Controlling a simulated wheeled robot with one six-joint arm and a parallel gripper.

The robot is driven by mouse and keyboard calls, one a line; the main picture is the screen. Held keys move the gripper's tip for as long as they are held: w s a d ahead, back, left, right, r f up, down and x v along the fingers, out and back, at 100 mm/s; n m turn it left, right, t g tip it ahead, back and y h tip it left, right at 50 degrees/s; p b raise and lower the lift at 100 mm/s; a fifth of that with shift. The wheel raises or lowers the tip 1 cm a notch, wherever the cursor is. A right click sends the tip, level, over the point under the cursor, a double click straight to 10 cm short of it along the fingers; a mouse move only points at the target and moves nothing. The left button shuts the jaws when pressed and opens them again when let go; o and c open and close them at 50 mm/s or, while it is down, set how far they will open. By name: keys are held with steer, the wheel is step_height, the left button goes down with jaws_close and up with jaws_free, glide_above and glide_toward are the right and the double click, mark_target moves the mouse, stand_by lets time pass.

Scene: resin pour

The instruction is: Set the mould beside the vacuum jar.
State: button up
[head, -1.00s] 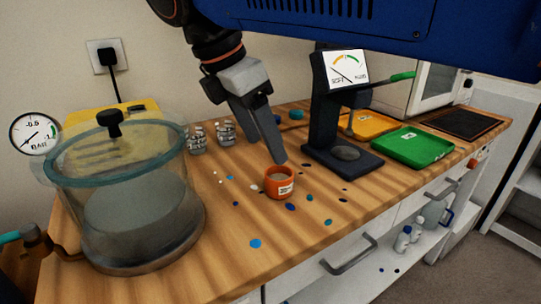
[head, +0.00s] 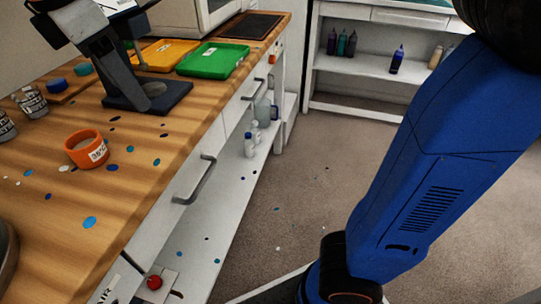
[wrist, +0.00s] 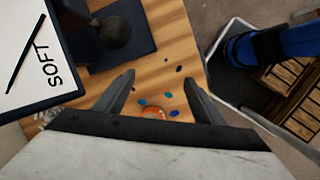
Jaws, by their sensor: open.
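The mould, a small orange cup with a white label (head: 86,150), stands upright on the wooden bench. In the wrist view part of it (wrist: 153,112) shows just beyond my gripper's palm edge, the rest hidden. My gripper (wrist: 158,77) is open and empty, its two fingers spread above the bench. In the head view my gripper (head: 115,75) is at upper left, in front of the hardness gauge's stand and apart from the mould. The vacuum jar is not clearly in view; only a dark curved edge shows at the far left.
The gauge stand's dark base (head: 150,97) is behind the mould. Its SOFT dial (wrist: 30,50) fills the wrist view's left. Green tray (head: 213,60) and orange tray (head: 165,52) lie farther back. Open floor (head: 290,190) lies right of the bench.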

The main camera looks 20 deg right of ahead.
steer(key=d+f+m, duration=0.1)
steer(key=d+m, duration=0.1)
steer(key=d, duration=0.2)
steer(key=d+f+m, duration=0.1)
steer(key=d+f, duration=0.1)
steer(key=d, duration=0.2)
steer(key=w+d+f+m, duration=0.1)
steer(key=d+m, duration=0.1)
steer(key=d, duration=0.2)
steer(key=shift+f+m+y, duration=0.3)
steer(key=shift+f+y, duration=0.05)
steer(key=shift+y, duration=0.05)
steer(key=s+d+f+m, duration=0.3)
steer(key=d+f+m, duration=0.2)
steer(key=d+f, duration=0.1)
steer(key=s+d+f+m+t, duration=0.1)
steer(key=s+d+f+m, duration=0.3)
steer(key=d+f+m, duration=0.2)
steer(key=s+d+f+m+t+y, duration=0.1)
steer(key=s+d+f+m, duration=0.2)
steer(key=d+f+m, duration=0.2)
steer(key=d+f, duration=0.2)
steer(key=d, duration=0.1)
steer(key=shift+s+d+m, duration=0.25)
steer(key=shift+d+m, duration=0.05)
steer(key=shift+m, duration=0.1)
steer(key=shift+r, duration=0.1)
